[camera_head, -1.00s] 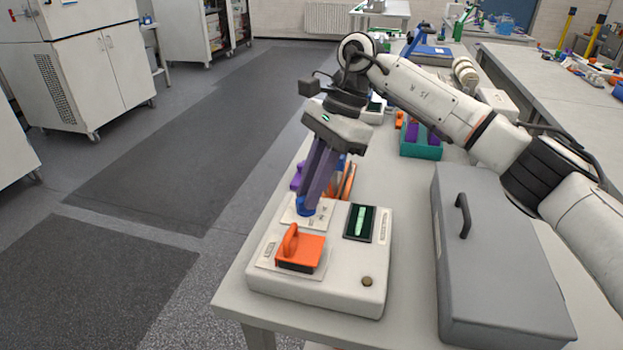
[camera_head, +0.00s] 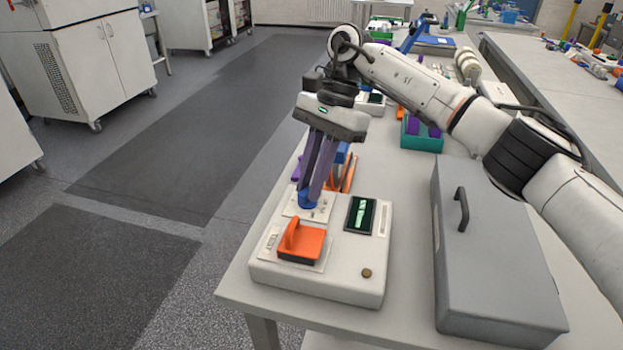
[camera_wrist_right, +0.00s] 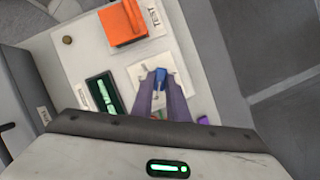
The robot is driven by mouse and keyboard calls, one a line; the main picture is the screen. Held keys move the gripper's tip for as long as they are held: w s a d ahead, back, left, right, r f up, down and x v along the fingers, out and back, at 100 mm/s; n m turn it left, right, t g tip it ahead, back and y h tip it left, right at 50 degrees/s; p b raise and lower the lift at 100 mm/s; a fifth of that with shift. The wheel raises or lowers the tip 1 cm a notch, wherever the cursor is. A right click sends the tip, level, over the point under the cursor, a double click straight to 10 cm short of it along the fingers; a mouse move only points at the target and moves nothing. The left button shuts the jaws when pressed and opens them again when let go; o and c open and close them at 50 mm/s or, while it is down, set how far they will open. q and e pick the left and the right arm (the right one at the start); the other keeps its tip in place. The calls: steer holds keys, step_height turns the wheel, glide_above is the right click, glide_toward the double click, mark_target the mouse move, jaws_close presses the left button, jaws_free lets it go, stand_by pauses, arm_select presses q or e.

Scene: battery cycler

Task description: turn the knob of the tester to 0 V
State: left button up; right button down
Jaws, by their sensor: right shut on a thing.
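The tester (camera_head: 330,283) is a white box near the front of the bench. It carries a small dark screen with a green readout (camera_head: 360,215), too small to read. The blue knob (camera_head: 306,199) stands on a white plate behind the orange block. My right gripper (camera_head: 308,192) points down from above and its fingertips are shut on the knob. In the right wrist view the knob (camera_wrist_right: 160,77) shows between the purple fingers, and the marks on its plate cannot be read. My left gripper is not in view.
An orange clip-like block (camera_head: 303,243) sits on the tester's front left, with a round brown button (camera_head: 367,273) to its right. A grey case (camera_head: 490,260) stands right of the tester. A teal bin (camera_head: 421,136) with purple items lies farther back.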

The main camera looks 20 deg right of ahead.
steer(key=c, duration=1.7)
jaws_free()
steer(key=v, duration=1)
steer(key=shift+r, duration=0.25)
